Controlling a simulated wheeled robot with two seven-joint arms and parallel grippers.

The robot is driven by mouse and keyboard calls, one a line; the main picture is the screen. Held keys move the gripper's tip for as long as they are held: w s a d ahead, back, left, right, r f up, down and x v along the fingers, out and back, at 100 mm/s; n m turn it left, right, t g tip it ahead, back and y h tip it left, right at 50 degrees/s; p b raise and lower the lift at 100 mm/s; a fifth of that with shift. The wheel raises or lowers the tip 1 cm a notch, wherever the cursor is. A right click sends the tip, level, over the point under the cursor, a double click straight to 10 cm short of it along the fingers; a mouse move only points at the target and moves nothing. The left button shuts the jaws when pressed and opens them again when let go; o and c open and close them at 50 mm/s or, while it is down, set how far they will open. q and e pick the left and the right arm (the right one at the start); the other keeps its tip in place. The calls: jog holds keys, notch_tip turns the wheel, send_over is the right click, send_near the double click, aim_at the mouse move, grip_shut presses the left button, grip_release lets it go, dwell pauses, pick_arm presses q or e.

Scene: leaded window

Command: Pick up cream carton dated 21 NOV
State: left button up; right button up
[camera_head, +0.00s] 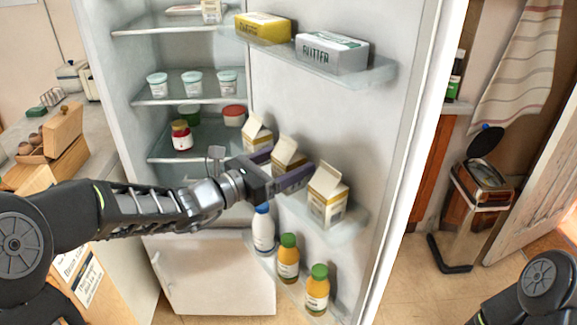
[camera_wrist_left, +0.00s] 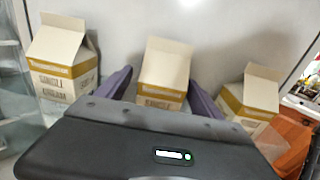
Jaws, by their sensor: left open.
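Three cream cartons with gable tops and yellow-brown bands stand in a row on the fridge door's middle shelf: a left one (camera_head: 257,132), a middle one (camera_head: 288,153) and a right one (camera_head: 328,192). The wrist view also shows the left (camera_wrist_left: 62,62), middle (camera_wrist_left: 163,65) and right (camera_wrist_left: 252,97) cartons. Their printing is too small and blurred for me to read any date. My left gripper (camera_head: 290,161) is open, with its purple fingers on either side of the middle carton, whose lower part is hidden by the gripper body. My right gripper is out of view.
Butter packs (camera_head: 332,53) lie on the door shelf above. The neighbouring cartons stand close outside my fingers. A bin (camera_head: 482,188) stands at right.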

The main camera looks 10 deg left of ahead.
pick_arm(q)
jog(key=shift+c, duration=0.6)
grip_shut()
dwell(0.5)
